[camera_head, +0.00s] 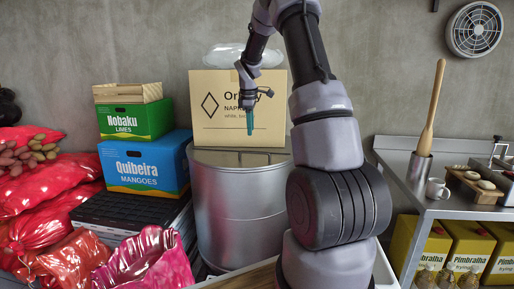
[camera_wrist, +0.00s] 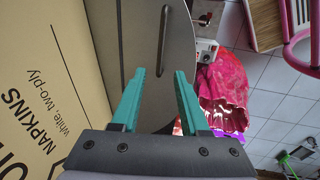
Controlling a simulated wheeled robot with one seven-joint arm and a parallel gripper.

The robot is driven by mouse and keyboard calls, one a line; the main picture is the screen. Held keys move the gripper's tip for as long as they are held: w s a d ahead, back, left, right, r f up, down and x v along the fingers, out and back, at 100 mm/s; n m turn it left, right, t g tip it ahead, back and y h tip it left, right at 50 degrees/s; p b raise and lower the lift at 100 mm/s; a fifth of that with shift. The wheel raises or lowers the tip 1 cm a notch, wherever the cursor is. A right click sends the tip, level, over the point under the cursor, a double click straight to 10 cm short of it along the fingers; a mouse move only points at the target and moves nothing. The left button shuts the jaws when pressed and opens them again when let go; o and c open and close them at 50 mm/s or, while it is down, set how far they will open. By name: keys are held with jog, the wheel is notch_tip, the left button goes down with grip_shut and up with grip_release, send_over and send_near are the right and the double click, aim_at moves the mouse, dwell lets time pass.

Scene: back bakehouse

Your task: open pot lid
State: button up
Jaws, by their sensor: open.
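The pot (camera_head: 240,215) is a big silver metal drum left of my arm in the head view. Its flat grey lid (camera_head: 215,158) is on top and looks closed; it also shows in the wrist view (camera_wrist: 118,45). A thin dark bar, seemingly the lid's handle (camera_wrist: 164,38), lies just beyond my fingertips in the wrist view. My gripper (camera_head: 250,122) points down above the lid, its teal fingers apart and empty. The same gripper shows in the wrist view (camera_wrist: 159,73), and I see nothing between the fingers.
Blue (camera_head: 146,165) and green (camera_head: 135,120) crates and red sacks (camera_head: 50,190) are left. A metal table (camera_head: 455,208) is right.

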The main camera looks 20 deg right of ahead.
jog(key=f, duration=0.3)
jog(key=w+f, duration=0.1)
jog(key=f, duration=0.2)
jog(key=d+f, duration=0.1)
jog(key=f, duration=0.2)
jog(key=shift+w+f, duration=0.25)
jog(key=shift+w, duration=0.05)
grip_shut()
dwell(1.0)
